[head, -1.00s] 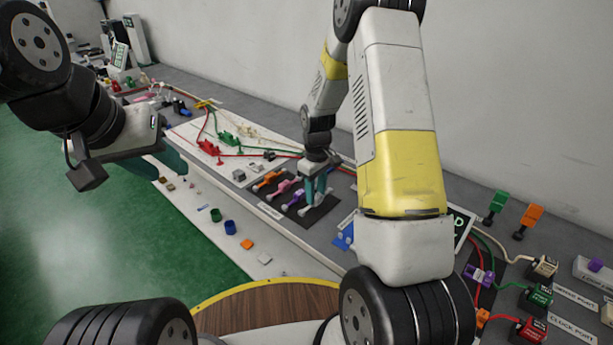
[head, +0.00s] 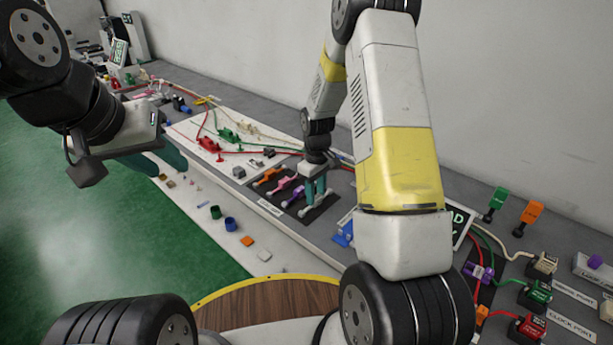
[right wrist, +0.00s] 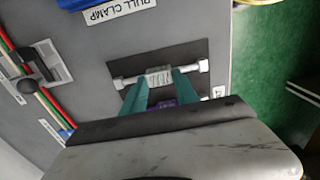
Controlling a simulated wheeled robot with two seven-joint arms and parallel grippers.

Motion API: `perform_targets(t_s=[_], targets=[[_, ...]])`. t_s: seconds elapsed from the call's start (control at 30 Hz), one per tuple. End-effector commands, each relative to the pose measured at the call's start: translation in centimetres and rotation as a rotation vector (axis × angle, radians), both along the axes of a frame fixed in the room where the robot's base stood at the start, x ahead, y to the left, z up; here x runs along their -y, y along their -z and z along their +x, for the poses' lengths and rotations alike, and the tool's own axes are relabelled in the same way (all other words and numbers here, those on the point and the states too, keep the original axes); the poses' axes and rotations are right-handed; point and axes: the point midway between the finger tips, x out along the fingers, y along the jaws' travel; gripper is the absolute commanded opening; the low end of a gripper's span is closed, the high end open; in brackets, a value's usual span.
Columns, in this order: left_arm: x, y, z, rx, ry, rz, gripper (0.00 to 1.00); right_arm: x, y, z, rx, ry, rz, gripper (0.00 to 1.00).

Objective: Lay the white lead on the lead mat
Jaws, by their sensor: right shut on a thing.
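The white lead (right wrist: 130,81) is a pale bar with thicker ends, lying across the dark lead mat (right wrist: 192,52) in the right wrist view. In the head view the mat (head: 322,209) also bears an orange lead (head: 268,177), a pink lead (head: 284,185) and a purple lead (head: 295,196). My right gripper (head: 315,198) is shut on the white lead beside the purple one. Its teal fingers (right wrist: 160,82) straddle the lead's middle. Whether the lead rests fully on the mat is unclear. My left gripper (head: 162,162) is open and empty, left of the bench.
Green and red clips with wires (head: 228,135) lie on the white board behind the mat. A blue block (head: 343,232) stands close right of the mat. Ports with cables (head: 538,292) fill the right end. Small cups and blocks (head: 231,224) lie on the lower front strip.

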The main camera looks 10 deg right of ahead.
Motion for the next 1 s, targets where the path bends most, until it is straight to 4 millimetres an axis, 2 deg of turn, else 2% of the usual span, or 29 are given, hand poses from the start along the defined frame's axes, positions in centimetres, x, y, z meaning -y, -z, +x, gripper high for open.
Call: perform_targets(t_s=[0.33, 0.37, 0.47, 0.5, 0.7, 0.83, 1.0], targets=[[0.00, 0.00, 0.00, 0.000, 0.000, 0.000, 0.36, 0.00, 0.36, -0.01, 0.000, 0.000, 0.000, 0.00], [0.00, 0.00, 0.00, 0.000, 0.000, 0.000, 0.36, 0.00, 0.36, -0.01, 0.000, 0.000, 0.000, 0.37], [0.00, 0.00, 0.00, 0.000, 0.000, 0.000, 0.36, 0.01, 0.36, -0.01, 0.000, 0.000, 0.000, 0.57], [0.00, 0.00, 0.00, 0.000, 0.000, 0.000, 0.36, 0.01, 0.36, -0.01, 0.000, 0.000, 0.000, 0.61], [0.00, 0.00, 0.00, 0.000, 0.000, 0.000, 0.36, 0.01, 0.35, -0.01, 0.000, 0.000, 0.000, 0.61], [0.00, 0.00, 0.00, 0.000, 0.000, 0.000, 0.36, 0.01, 0.35, -0.01, 0.000, 0.000, 0.000, 0.83], [0.00, 0.00, 0.00, 0.000, 0.000, 0.000, 0.36, 0.01, 0.35, -0.01, 0.000, 0.000, 0.000, 0.83]])
